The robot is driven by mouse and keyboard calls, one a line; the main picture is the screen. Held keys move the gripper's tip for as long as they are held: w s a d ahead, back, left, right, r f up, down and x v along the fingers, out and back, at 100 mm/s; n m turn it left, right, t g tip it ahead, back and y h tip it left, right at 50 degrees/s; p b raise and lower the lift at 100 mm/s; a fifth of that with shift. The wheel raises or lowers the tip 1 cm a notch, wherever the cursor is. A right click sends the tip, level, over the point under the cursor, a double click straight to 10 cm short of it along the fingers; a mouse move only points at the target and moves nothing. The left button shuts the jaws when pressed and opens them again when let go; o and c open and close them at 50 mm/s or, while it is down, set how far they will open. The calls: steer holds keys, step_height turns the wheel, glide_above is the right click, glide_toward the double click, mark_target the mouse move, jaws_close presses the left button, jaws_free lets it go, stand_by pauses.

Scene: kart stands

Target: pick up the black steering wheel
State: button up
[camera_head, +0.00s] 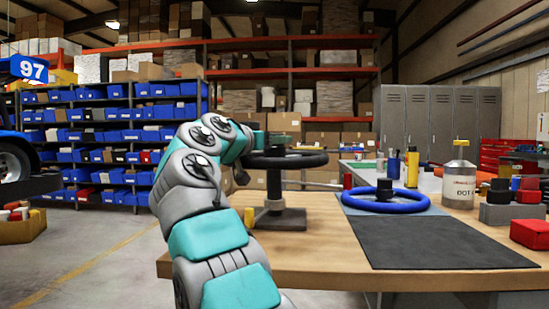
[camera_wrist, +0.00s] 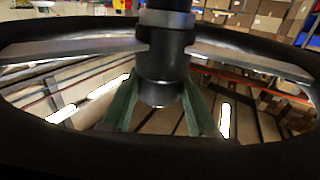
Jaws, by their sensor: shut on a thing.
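The black steering wheel (camera_head: 302,161) is held level over a dark stand (camera_head: 280,218) near the left part of the workbench. My gripper (camera_wrist: 160,104) is shut on the black hub (camera_wrist: 160,75) at the wheel's middle, with one green finger on each side. The wheel's rim (camera_wrist: 160,158) and flat spokes fill much of the wrist view. In the head view my arm partly hides the wheel's left side and the fingertips. I cannot tell whether the wheel still touches the stand's post.
A blue steering wheel (camera_head: 408,204) lies on the workbench (camera_head: 330,248), behind a dark mat (camera_head: 430,243). A small yellow object (camera_head: 249,217) is beside the stand.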

jaws_close()
stand_by(0.5)
